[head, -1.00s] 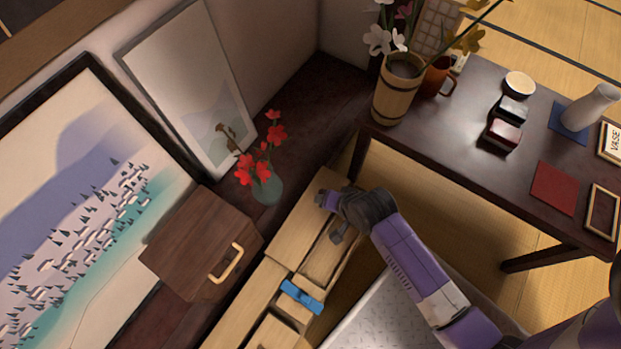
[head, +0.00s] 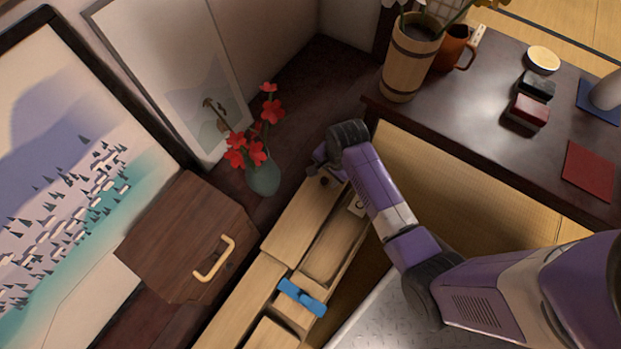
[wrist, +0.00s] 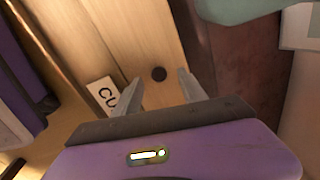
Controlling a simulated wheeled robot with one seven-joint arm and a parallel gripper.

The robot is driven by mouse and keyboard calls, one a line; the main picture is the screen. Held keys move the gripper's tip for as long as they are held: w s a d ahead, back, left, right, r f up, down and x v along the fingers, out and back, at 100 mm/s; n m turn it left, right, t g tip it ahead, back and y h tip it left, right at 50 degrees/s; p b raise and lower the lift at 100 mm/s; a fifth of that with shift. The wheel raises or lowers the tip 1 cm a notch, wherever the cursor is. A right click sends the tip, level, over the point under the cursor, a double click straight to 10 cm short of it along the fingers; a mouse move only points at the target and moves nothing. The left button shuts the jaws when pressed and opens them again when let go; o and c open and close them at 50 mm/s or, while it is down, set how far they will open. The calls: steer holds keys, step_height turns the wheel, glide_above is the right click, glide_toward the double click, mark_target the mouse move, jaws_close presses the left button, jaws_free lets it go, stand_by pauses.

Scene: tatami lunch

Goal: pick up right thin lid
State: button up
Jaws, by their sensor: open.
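The right thin lid (head: 297,220) is a flat pale wooden panel on the far part of the long wooden box. A small dark round knob (head: 326,181) sits near its far end. In the wrist view the lid (wrist: 150,35) runs up the picture, and its knob (wrist: 158,73) shows between my fingertips. My gripper (wrist: 158,77) is open, with one finger on each side of the knob. I cannot tell whether the fingers touch the lid. In the head view my gripper (head: 322,172) is at the lid's far end, partly hidden by my wrist.
A teal vase with red flowers (head: 264,178) stands close to the left of the lid; its base shows in the wrist view (wrist: 235,10). A label card (wrist: 102,92) lies beside my gripper. A blue piece (head: 301,297) lies on the box nearer me. A dark table (head: 480,110) stands right.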

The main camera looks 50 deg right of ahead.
mark_target(325, 181)
step_height(325, 181, down, 4)
steer(key=shift+w+r+b, duration=0.1)
steer(key=shift+w+b, duration=0.05)
steer(key=shift+b, duration=0.9)
jaws_close()
steer(key=shift+r, duration=0.2)
